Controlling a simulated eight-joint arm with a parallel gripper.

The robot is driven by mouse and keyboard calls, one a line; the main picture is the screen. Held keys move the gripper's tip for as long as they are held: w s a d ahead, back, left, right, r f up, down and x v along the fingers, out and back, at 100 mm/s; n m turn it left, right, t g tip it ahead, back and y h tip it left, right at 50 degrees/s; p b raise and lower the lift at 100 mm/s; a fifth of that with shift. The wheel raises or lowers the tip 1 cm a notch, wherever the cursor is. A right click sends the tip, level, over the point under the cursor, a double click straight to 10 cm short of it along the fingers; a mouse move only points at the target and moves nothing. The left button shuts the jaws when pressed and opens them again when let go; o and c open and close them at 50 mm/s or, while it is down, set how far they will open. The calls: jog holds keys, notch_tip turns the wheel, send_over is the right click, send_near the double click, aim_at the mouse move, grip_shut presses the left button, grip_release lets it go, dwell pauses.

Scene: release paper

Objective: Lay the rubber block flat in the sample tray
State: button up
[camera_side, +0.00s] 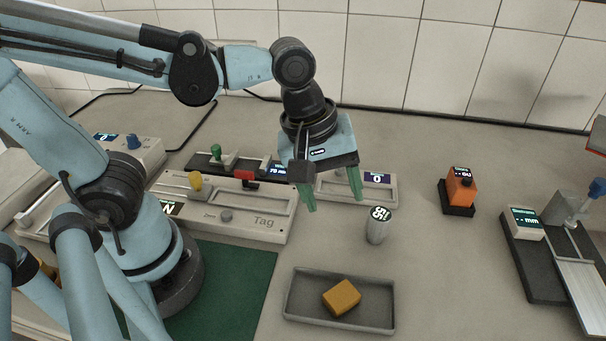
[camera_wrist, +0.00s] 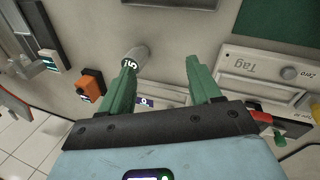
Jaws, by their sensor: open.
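The rubber block (camera_side: 342,296), an orange-yellow rectangular piece, lies flat inside the grey sample tray (camera_side: 290,305) at the bottom centre of the side view. The tray is shallow with low walls. My gripper (camera_side: 333,198) is up and behind the tray, with its green fingers apart and nothing between them. In the wrist view, my gripper (camera_wrist: 163,82) also shows its two green fingers spread and empty. A strip at the top of the wrist view may be the tray's edge; the block does not show there.
A grey cylinder with a lit display (camera_side: 378,226) stands between my gripper and the tray. Behind are a Tag instrument (camera_side: 262,222) and a low device (camera_side: 378,190). An orange device (camera_side: 460,190) and a measuring stand (camera_side: 540,250) are right. A green mat (camera_side: 240,275) lies left of the tray.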

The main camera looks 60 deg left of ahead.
jog(key=w+a+m+t+y, duration=0.1)
jog(key=a+m+t, duration=0.3)
jog(key=a+m, duration=0.7)
jog(key=shift+w+a+r+m+t+y, duration=0.2)
jog(key=shift+w+a+m+t+y, duration=0.15)
jog(key=shift+w+a, duration=0.25)
dwell(0.4)
